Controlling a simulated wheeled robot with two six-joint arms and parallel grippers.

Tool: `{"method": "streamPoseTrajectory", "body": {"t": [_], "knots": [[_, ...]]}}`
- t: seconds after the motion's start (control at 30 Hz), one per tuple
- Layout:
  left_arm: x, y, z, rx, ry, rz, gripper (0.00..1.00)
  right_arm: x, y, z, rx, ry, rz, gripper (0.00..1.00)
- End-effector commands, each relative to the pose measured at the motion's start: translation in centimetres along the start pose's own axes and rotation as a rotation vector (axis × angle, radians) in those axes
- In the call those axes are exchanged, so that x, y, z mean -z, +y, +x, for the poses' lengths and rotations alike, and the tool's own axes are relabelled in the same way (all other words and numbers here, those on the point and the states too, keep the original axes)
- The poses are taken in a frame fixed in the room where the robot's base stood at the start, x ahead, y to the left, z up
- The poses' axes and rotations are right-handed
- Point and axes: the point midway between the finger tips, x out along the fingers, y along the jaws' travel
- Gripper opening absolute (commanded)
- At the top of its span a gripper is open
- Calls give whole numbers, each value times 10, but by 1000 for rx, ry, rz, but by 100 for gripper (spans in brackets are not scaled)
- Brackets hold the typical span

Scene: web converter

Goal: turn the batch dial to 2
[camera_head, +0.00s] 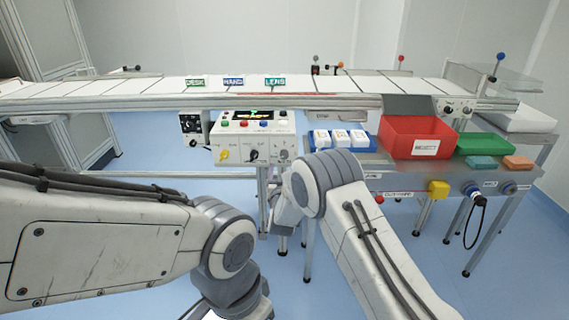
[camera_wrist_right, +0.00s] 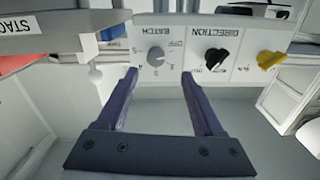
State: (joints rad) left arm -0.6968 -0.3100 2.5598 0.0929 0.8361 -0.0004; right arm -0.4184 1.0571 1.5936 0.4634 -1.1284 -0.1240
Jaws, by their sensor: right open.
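The batch dial (camera_wrist_right: 156,56) is a small round grey knob on the white control panel (camera_wrist_right: 225,60), which appears upside down in the right wrist view. Marks surround the dial; its pointer setting is too small to read surely. In the head view the dial (camera_head: 284,155) is at the right end of the control box (camera_head: 253,128). My right gripper (camera_wrist_right: 158,76) is open, its two dark fingers either side of the dial in the picture, seemingly short of the panel and holding nothing. In the head view my right arm hides most of it. My left gripper is not in view.
The black direction knob (camera_wrist_right: 214,58) sits beside the dial, close to one finger in the picture, with a yellow knob (camera_wrist_right: 269,60) beyond. A conveyor (camera_head: 300,86) runs behind the box. A blue tray (camera_head: 364,147) and red bin (camera_head: 415,136) stand right.

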Motion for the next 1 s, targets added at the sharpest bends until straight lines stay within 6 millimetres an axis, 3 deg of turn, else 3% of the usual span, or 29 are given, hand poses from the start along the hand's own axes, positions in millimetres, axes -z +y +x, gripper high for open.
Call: {"method": "streamPoseTrajectory", "body": {"t": [0.2,0.4,0.87,0.9,1.0], "knots": [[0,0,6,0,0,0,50,-2,9,39,-10,0,0,69],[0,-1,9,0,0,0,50,-1,8,63,-8,-1,-1,69],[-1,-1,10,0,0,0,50,-1,4,74,-3,-3,-2,69],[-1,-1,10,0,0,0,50,-1,4,74,-3,-3,-2,65],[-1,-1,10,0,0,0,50,-1,3,73,-2,-3,-2,27]]}}
